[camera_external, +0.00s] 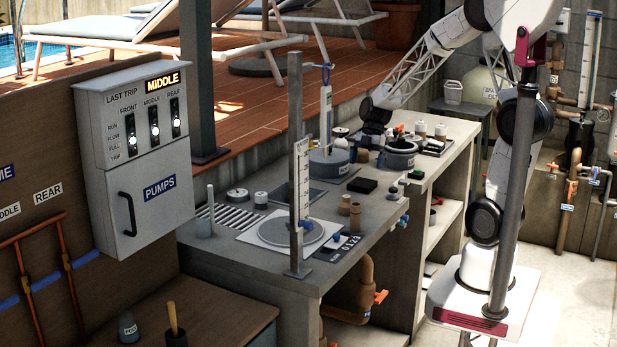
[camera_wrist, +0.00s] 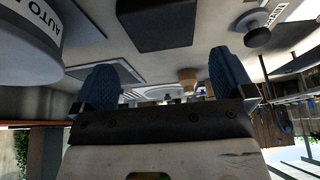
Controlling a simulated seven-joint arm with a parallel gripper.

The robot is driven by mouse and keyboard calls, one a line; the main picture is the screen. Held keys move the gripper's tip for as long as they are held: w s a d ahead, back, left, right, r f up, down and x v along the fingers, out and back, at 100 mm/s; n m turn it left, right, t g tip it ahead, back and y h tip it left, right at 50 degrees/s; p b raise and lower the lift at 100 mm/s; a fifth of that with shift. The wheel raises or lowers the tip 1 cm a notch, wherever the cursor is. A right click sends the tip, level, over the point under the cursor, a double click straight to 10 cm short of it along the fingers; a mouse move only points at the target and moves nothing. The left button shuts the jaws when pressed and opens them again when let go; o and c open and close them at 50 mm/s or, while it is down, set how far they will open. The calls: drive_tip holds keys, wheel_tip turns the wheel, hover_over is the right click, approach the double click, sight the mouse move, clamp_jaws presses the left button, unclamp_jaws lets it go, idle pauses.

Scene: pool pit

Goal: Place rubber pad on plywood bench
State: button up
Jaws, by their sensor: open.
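The rubber pad is most likely the flat black block (camera_external: 362,185) lying on the grey counter (camera_external: 345,235). In the wrist view, a dark block (camera_wrist: 155,24) lies beyond my fingertips, with a visible gap. My gripper (camera_wrist: 165,75) is open, its two blue fingers apart with nothing held between them. The plywood bench (camera_external: 235,308) is the low brown top at the lower left, partly cut off by the frame.
A cup (camera_external: 128,328) and a wooden-handled pot (camera_external: 175,325) stand on the bench. A grey post with a ruler (camera_external: 301,185) rises beside a round plate (camera_external: 290,231). A lidded pot (camera_external: 400,155) and small cylinders crowd the counter. The pump box (camera_external: 140,155) overhangs the left.

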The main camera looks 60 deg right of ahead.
sight(363, 182)
drive_tip(key=shift+x, duration=0.9)
drive_tip(key=shift+x, duration=2.7)
drive_tip(key=shift+s+r, duration=0.1)
drive_tip(key=c, duration=0.8)
drive_tip(key=shift+r, duration=0.1)
wheel_tip(363, 182, up, 10)
